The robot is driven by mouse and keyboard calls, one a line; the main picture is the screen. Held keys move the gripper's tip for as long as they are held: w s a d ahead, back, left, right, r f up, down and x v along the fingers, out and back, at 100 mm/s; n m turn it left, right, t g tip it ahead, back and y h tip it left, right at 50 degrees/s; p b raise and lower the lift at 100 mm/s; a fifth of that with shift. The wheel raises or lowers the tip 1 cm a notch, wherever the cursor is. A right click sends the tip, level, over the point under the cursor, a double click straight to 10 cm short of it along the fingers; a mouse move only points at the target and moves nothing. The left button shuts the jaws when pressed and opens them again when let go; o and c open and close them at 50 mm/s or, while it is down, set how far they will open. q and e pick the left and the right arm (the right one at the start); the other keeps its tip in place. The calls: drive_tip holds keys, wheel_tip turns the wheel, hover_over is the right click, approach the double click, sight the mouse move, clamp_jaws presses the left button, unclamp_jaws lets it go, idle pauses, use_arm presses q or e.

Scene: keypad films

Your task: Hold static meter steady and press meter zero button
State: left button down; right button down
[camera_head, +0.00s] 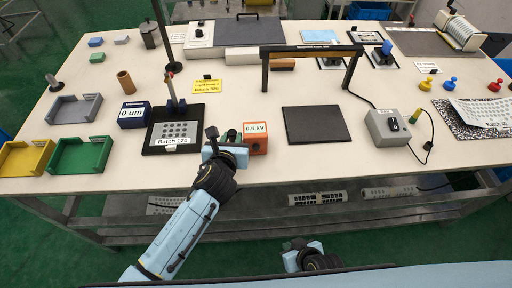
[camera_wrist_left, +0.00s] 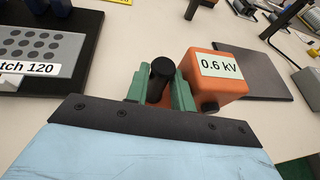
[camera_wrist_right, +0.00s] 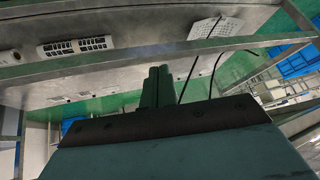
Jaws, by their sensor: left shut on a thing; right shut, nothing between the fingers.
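The static meter is an orange box (camera_head: 256,137) at the front of the table. In the left wrist view its body (camera_wrist_left: 217,78) carries a white label reading 0.6 kV. My left gripper (camera_head: 212,143) is at its left side, with its green fingers (camera_wrist_left: 160,90) shut around a black upright grip (camera_wrist_left: 160,72) beside the orange box. A small dark knob (camera_wrist_left: 210,107) shows on the box's near face; I cannot tell whether it is the zero button. My right gripper (camera_head: 300,246) is below the table's front edge, shut and empty, with its fingers together (camera_wrist_right: 157,86).
A dark board labelled Batch 120 (camera_head: 150,148) lies left of the meter. A grey box with a dial (camera_head: 388,128) stands further right. Bare table lies between meter and plate.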

sight(256, 147)
drive_tip(key=w+a+r+t+y, duration=0.1)
drive_tip(key=w+a+r, duration=0.1)
drive_tip(key=r, duration=0.6)
drive_tip(key=w+a+r+n+t+y, duration=0.1)
drive_tip(key=w+a+r, duration=0.2)
drive_tip(key=r, duration=0.5)
drive_tip(key=w+a+r+t+y, duration=0.2)
drive_tip(key=w+a+r, duration=0.1)
drive_tip(key=r, duration=0.4)
drive_tip(key=shift+w+r+n, duration=0.15)
drive_tip(key=shift+r+n, duration=0.15)
drive_tip(key=shift+r, duration=0.1)
drive_tip(key=shift+w, duration=0.15)
drive_tip(key=shift+w, duration=4.25)
drive_tip(key=shift+w, duration=0.1)
drive_tip(key=shift+w, duration=0.35)
